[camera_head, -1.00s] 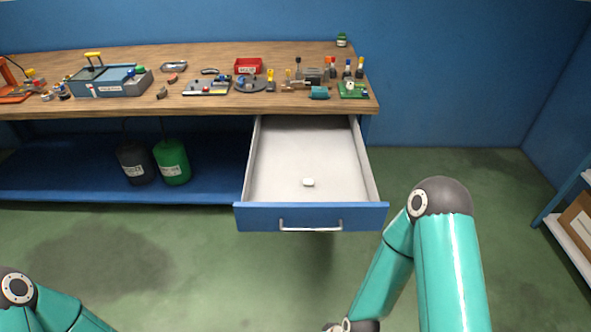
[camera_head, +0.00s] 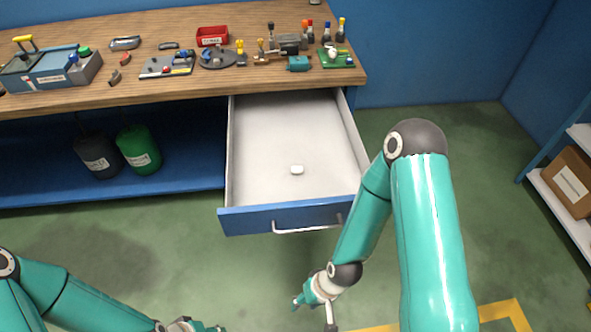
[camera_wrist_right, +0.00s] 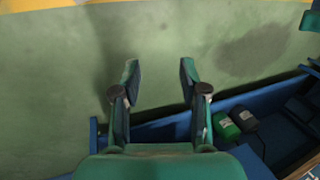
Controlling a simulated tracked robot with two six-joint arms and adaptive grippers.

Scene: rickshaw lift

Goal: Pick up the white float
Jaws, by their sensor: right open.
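My right gripper (camera_head: 315,300) hangs in front of and below the drawer front, apart from the float. In the right wrist view its two fingers (camera_wrist_right: 158,75) are spread with nothing between them; the float is not visible there. My left gripper (camera_head: 190,325) shows only partly at the bottom edge, and its jaws cannot be made out.
The drawer's blue front (camera_head: 250,219) has a metal handle (camera_head: 300,228), and my right arm covers its right end. The workbench (camera_head: 150,88) above holds tools and a red bin (camera_head: 212,37). Black (camera_head: 98,155) and green (camera_head: 139,148) canisters stand below. A shelf with a cardboard box (camera_head: 568,182) is at right.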

